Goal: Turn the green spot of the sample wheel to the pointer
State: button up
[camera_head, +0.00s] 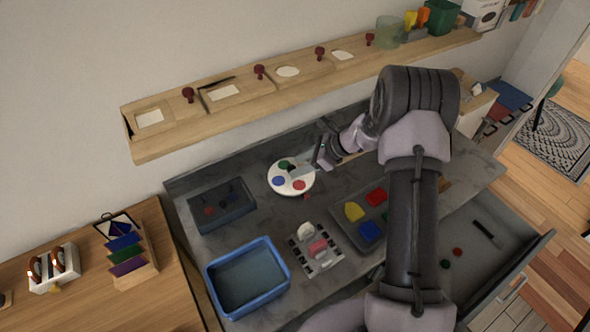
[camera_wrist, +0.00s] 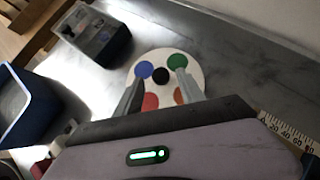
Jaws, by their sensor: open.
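The sample wheel is a white disc (camera_head: 288,189) lying on the grey worktop, with coloured spots and a dark hub; it also shows in the wrist view (camera_wrist: 161,57). The green spot (camera_wrist: 177,61) is at the far right of the disc in the wrist view and at its far side in the head view (camera_head: 284,165). A blue spot (camera_wrist: 143,69) and red spots show too. A small red mark (camera_head: 306,196) at the disc's near edge may be the pointer. My gripper (camera_wrist: 160,77) is open over the wheel, its fingers either side of the hub; contact cannot be told.
A dark bin (camera_head: 222,205) and a blue tub (camera_head: 248,278) stand left of the wheel. A grey tray (camera_head: 345,197) with coloured blocks and a slotted rack (camera_head: 316,248) are nearer. A wooden shelf (camera_head: 300,85) runs along the wall behind. An open drawer is at right.

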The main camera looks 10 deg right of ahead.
jog(key=shift+x, duration=1.15)
grip_shut()
dwell(0.5)
